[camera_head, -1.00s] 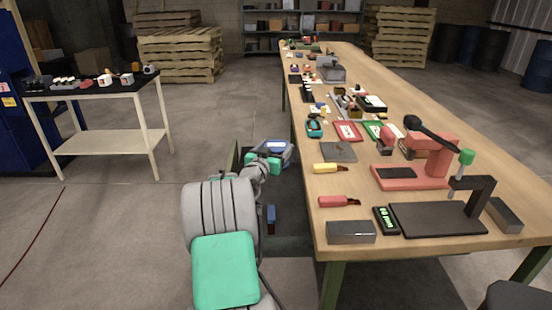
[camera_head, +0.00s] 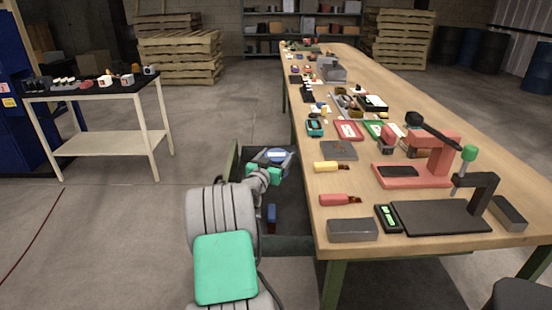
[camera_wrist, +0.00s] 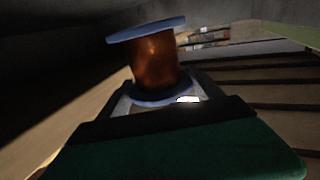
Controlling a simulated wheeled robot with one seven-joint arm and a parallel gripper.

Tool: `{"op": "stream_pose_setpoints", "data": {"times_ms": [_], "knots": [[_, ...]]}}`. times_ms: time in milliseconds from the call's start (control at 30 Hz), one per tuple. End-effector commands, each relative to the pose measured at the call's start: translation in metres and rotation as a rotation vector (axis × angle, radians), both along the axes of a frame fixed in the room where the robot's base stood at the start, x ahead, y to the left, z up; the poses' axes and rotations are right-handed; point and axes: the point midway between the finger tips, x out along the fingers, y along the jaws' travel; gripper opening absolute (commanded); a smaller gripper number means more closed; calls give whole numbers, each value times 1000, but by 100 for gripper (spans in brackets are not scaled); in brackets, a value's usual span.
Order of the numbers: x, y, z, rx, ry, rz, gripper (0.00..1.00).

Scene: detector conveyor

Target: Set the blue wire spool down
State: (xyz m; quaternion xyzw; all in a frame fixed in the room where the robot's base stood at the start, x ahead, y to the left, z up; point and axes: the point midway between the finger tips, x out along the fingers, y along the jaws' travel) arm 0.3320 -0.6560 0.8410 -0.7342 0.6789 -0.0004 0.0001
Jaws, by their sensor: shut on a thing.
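The blue wire spool (camera_head: 277,155) has blue flanges, and its copper-coloured winding shows in the wrist view (camera_wrist: 155,62). My gripper (camera_head: 270,164) is shut on it. In the wrist view the spool stands out from between my fingers, slightly tilted, its lower flange at the jaws. In the head view it is over the dark open drawer (camera_head: 233,165) at the left side of the long table. Whether the spool touches the drawer floor, I cannot tell. My arm hides part of the drawer.
A small blue and red item (camera_head: 271,214) lies in the drawer. The long wooden table (camera_head: 400,90) beside it carries a grey pad (camera_head: 339,150), a yellow-handled tool (camera_head: 330,167), a red-handled tool (camera_head: 340,200) and a grey block (camera_head: 352,230). A side table (camera_head: 105,145) stands at left.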

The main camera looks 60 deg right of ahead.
Motion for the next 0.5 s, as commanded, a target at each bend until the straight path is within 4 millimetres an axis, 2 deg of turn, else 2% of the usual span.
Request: {"op": "stream_pose_setpoints", "data": {"times_ms": [200, 233, 500], "knots": [[0, 0, 1, -5, -2, 0, 3], [0, 0, -2, 0, 0, 0, 78], [0, 0, -2, 0, 0, 0, 97]]}}
